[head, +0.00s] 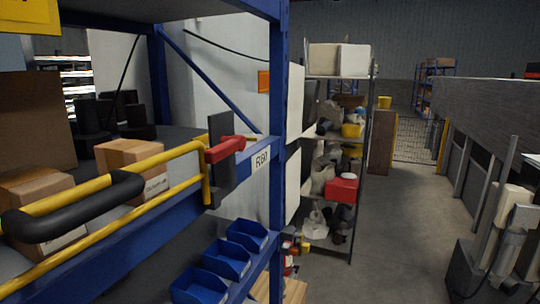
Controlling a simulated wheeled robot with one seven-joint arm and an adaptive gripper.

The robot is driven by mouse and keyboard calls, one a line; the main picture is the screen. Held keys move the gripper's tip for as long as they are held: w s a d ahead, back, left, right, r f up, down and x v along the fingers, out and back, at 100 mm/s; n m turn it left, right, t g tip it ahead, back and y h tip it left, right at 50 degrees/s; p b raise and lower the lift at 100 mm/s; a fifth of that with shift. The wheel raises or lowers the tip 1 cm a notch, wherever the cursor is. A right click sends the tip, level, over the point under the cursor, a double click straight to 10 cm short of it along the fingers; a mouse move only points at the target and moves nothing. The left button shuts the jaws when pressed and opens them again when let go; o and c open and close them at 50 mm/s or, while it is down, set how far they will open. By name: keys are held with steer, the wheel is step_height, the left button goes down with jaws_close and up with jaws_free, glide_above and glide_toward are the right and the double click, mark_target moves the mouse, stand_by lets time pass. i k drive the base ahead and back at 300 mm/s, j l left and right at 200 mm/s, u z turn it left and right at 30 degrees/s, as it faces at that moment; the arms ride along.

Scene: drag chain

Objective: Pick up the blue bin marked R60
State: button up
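Three open blue bins stand in a row on the lower level of a blue rack at the left. They are the far bin (248,235), the middle bin (227,260) and the near bin (200,287). I see no readable mark on any bin. My gripper is not visible; white and grey parts at the right edge look like my arm.
The rack's blue upright (279,130) stands beside the bins. Yellow rails (85,195) and cardboard boxes (130,162) occupy the level above. A cluttered shelf (340,180) with a red box (342,189) stands beyond. Open floor (395,235) lies right of the racks.

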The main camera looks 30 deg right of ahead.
mark_target(230, 261)
steer(key=l+u, duration=0.15)
steer(key=l, duration=1.25)
steer(key=l+u, duration=0.5)
steer(key=j, duration=0.1)
